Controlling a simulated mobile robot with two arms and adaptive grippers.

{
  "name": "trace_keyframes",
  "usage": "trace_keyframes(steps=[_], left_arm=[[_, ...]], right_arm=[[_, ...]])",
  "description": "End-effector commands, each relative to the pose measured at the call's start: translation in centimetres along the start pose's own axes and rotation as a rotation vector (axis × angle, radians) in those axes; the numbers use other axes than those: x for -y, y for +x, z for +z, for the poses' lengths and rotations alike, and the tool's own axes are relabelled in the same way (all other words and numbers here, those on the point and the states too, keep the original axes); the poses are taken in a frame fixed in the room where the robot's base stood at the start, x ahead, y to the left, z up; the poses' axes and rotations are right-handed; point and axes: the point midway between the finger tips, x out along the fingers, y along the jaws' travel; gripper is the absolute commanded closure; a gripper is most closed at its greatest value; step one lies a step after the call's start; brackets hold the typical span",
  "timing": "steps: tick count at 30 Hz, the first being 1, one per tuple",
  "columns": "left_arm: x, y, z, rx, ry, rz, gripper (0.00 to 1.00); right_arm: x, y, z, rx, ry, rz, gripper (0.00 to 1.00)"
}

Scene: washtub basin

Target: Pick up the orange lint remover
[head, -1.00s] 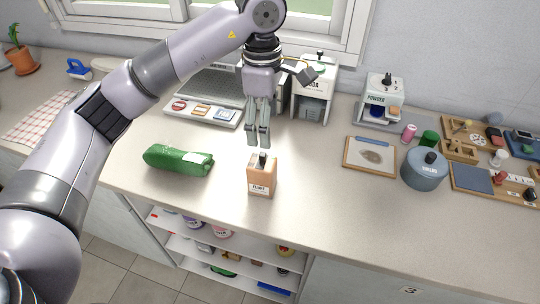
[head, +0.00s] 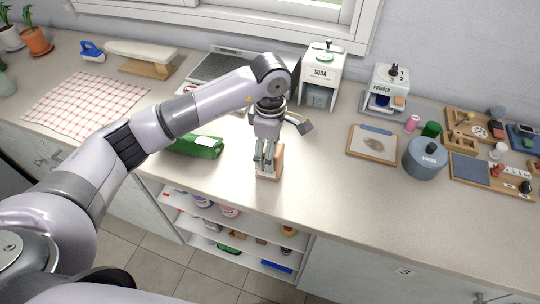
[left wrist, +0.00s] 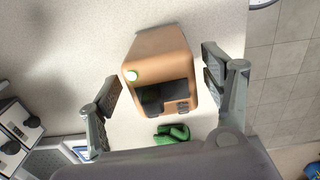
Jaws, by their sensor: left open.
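The orange lint remover (head: 279,163) is an upright tan-orange box near the front edge of the counter, partly hidden behind my left gripper in the head view. My left gripper (head: 265,162) points down at it, with its fingers overlapping the box's top in that view. In the left wrist view the lint remover (left wrist: 160,50) lies between the two spread fingers of the left gripper (left wrist: 158,80), with visible gaps on both sides. The gripper is open and holds nothing. My right gripper is not in view.
A green bundle (head: 200,146) lies left of the box. Behind stand a white soda dispenser (head: 322,70) and a powder dispenser (head: 388,85). A framed board (head: 373,145) and a grey-blue canister (head: 424,158) are to the right. The counter's front right is clear.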

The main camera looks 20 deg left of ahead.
Motion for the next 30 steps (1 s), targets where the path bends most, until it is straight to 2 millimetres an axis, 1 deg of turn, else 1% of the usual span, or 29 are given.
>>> trace_keyframes(steps=[1,3,7,10,16,24,30], left_arm=[[0.3,0.4,0.0,0.000,0.000,-0.008,0.27],[0.4,1.4,0.0,0.000,0.001,-0.007,0.27],[0.3,3.1,0.0,0.001,0.001,-0.003,0.27],[0.2,3.7,0.0,0.000,0.001,-0.002,0.27],[0.2,3.8,0.0,0.000,0.001,-0.001,0.27],[0.2,3.7,0.0,0.000,0.001,-0.001,0.45],[0.2,3.7,0.0,0.000,0.001,-0.001,0.59]], right_arm=[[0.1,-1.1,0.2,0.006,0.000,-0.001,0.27],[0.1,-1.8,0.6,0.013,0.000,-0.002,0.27],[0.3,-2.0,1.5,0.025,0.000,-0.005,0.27],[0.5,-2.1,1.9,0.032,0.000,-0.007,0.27],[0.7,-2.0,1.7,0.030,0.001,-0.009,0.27],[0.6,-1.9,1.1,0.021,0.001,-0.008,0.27],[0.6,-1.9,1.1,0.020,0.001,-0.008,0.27]])
